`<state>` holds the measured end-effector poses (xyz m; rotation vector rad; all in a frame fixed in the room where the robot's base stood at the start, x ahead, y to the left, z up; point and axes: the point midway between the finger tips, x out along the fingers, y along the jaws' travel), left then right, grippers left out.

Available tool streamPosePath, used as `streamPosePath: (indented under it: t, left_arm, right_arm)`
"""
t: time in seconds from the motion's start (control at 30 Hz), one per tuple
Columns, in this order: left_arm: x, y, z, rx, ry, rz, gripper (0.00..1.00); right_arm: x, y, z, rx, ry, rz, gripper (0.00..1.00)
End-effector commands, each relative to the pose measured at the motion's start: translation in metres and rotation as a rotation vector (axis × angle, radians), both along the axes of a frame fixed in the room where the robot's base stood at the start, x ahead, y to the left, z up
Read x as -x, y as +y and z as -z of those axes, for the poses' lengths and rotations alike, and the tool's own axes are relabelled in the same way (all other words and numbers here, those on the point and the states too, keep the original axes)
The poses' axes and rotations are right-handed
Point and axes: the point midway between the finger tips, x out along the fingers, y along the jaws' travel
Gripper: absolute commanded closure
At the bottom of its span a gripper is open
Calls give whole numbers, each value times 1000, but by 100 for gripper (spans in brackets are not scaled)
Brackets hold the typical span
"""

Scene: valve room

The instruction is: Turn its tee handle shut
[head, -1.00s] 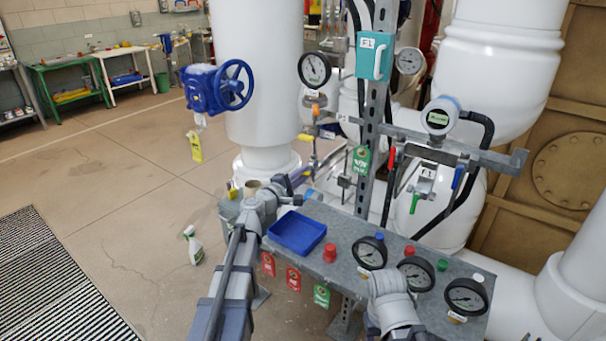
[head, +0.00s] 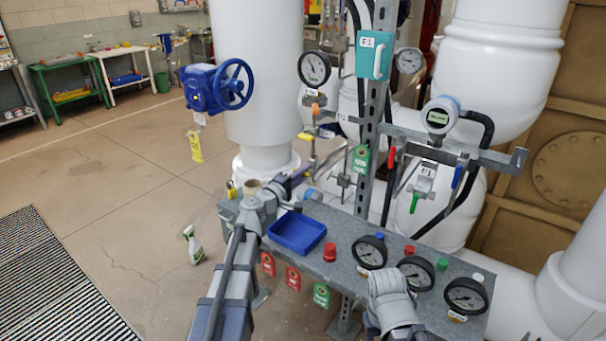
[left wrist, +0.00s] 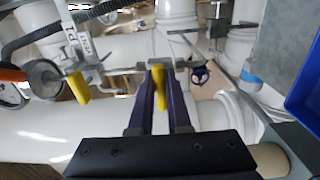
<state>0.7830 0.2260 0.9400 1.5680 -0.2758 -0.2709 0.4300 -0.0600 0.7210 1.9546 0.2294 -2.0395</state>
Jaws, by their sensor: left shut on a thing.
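My left gripper (head: 309,168) reaches in among the thin piping left of the steel post. In the left wrist view its two dark purple fingers (left wrist: 159,72) are shut on a yellow handle (left wrist: 159,98), which lies lengthwise between them. The handle meets a small metal valve body just past the fingertips. A second yellow handle (left wrist: 78,87) hangs to the left, apart from the fingers. In the head view the held handle is too small and hidden to make out. My right gripper is not in view; only part of my right arm shows at the lower middle.
A steel bench (head: 340,276) carries a blue tray (head: 297,234), several gauges and coloured caps. A dial gauge (head: 314,68), the upright post (head: 373,120) and a blue handwheel (head: 233,84) stand close by. Large white pipes (head: 258,60) are behind. Open floor lies left.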

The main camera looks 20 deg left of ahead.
Motion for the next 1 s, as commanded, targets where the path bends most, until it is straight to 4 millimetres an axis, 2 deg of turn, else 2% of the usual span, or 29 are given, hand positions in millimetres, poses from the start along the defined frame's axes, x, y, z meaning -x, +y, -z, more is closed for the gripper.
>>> streamPosePath:
  t: [0.1,0.13,0.4,0.77,1.0]
  left_arm:
    - [1,-1,1,-4,1,2,100]
    - [1,-1,1,-4,1,2,83]
    - [1,-1,0,-2,0,1,54]
    - [5,1,0,-1,1,0,54]
    - [33,10,0,-1,1,-1,54]
  right_arm:
    - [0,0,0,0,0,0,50]
    - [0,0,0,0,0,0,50]
    - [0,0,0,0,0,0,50]
    - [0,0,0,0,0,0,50]
    - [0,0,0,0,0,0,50]
